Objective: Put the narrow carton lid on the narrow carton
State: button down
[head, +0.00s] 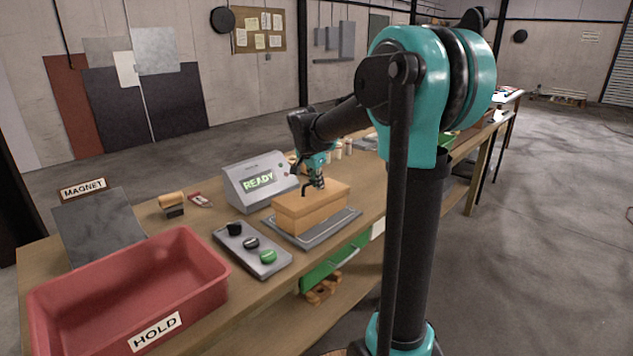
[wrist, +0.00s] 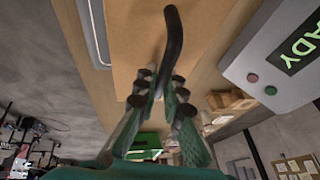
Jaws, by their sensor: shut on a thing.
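The narrow carton (head: 312,222) is a brown box on a grey tray on the workbench in the head view. The narrow carton lid (head: 330,190) is a flat brown cover with a dark curved handle. It lies over the top of the carton, lined up with it as far as I can see; I cannot tell whether it is fully seated. My gripper (head: 317,182) is above the lid, shut on its handle. In the wrist view the lid (wrist: 125,40) fills the upper middle, and the dark handle rises between the fingertips of my gripper (wrist: 160,90).
A display box (head: 262,182) reading READY stands close behind the carton. A button panel (head: 252,250) lies to its left, with a red HOLD bin (head: 205,262) farther left. The grey tray (head: 318,236) has a raised rim. A wooden stamp (head: 172,203) lies near the MAGNET plate (head: 95,228).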

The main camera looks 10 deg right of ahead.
jog(key=shift+f, duration=0.35)
dwell(0.4)
jog(key=c, duration=1.6)
grip_release()
jog(key=shift+o, duration=0.2)
jog(key=shift+r, duration=0.1)
jog(key=v, duration=1.1)
jog(key=s+d+f+n, duration=0.1)
jog(key=s+f, duration=0.3)
jog(key=s+d+f+n, duration=0.1)
jog(key=s+f+n, duration=0.1)
jog(key=s+f, duration=0.2)
jog(key=s+d+f+n+y, duration=0.1)
jog(key=s+f+n, duration=0.1)
jog(key=s+f, duration=0.2)
jog(key=shift+d+f, duration=0.4)
jog(key=shift+f, duration=0.25)
jog(key=s+d+f+n+y, duration=0.1)
jog(key=s+f+n, duration=0.5)
jog(key=s+f, duration=0.7)
jog(key=shift+s, duration=1.2)
